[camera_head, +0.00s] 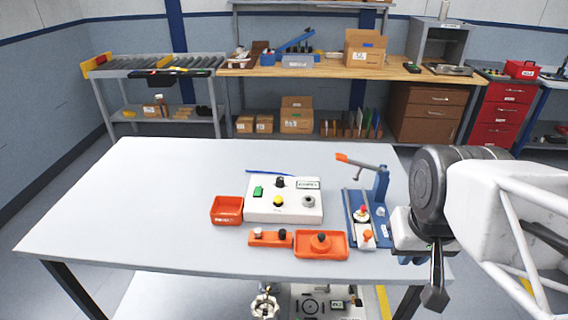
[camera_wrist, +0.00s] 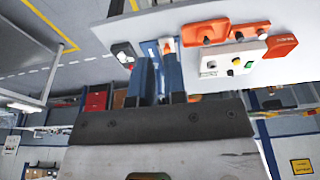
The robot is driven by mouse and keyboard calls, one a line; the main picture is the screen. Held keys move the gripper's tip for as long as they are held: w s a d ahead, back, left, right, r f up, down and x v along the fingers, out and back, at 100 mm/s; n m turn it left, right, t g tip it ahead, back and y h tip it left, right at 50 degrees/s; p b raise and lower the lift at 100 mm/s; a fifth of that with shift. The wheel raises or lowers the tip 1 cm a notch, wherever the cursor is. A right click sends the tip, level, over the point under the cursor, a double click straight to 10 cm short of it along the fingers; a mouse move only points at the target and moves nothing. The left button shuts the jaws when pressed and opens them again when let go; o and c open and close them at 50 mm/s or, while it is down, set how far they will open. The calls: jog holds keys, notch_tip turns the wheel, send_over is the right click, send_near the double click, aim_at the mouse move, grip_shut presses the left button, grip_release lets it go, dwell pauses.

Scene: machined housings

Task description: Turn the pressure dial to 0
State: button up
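A white control box (camera_head: 284,205) stands on the table with a black knob (camera_head: 280,182), a grey round knob (camera_head: 308,201), a yellow button (camera_head: 278,202), a green switch (camera_head: 258,192) and a small label or display (camera_head: 308,184). The lettering is too small to read, so I cannot tell which knob is the pressure dial. In the wrist view the box (camera_wrist: 232,64) is at the right, tilted. My gripper (camera_head: 435,285) is at the table's right front edge, well right of the box. In the wrist view its two fingers (camera_wrist: 157,65) are apart, with nothing visibly held.
A blue fixture with an orange-handled clamp (camera_head: 368,205) stands between the box and my gripper. An orange bin (camera_head: 227,210) is left of the box. Orange trays (camera_head: 322,252) (camera_head: 270,239) lie in front. The table's left side (camera_head: 130,210) is clear.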

jog(key=o, duration=0.5)
jog(key=shift+w+a+r, duration=0.1)
jog(key=shift+w, duration=0.25)
jog(key=o, duration=0.3)
jog(key=w+a+n, duration=0.1)
jog(key=w, duration=0.2)
jog(key=w+a+r+n, duration=0.1)
jog(key=w, duration=0.3)
jog(key=w+a, duration=0.1)
jog(key=w, duration=0.2)
jog(key=shift+w+r+n+g, duration=0.25)
jog(key=shift+w+n+g, duration=0.05)
jog(key=shift+w+n, duration=0.1)
jog(key=n+g, duration=0.2)
jog(key=n, duration=0.7)
send_over(280, 178)
jog(key=f, duration=1.5)
jog(key=shift+s+d, duration=0.2)
jog(key=shift+s, duration=0.05)
jog(key=shift+w+a+f, duration=0.25)
jog(key=shift+f, duration=0.1)
jog(key=shift+f, duration=3.8)
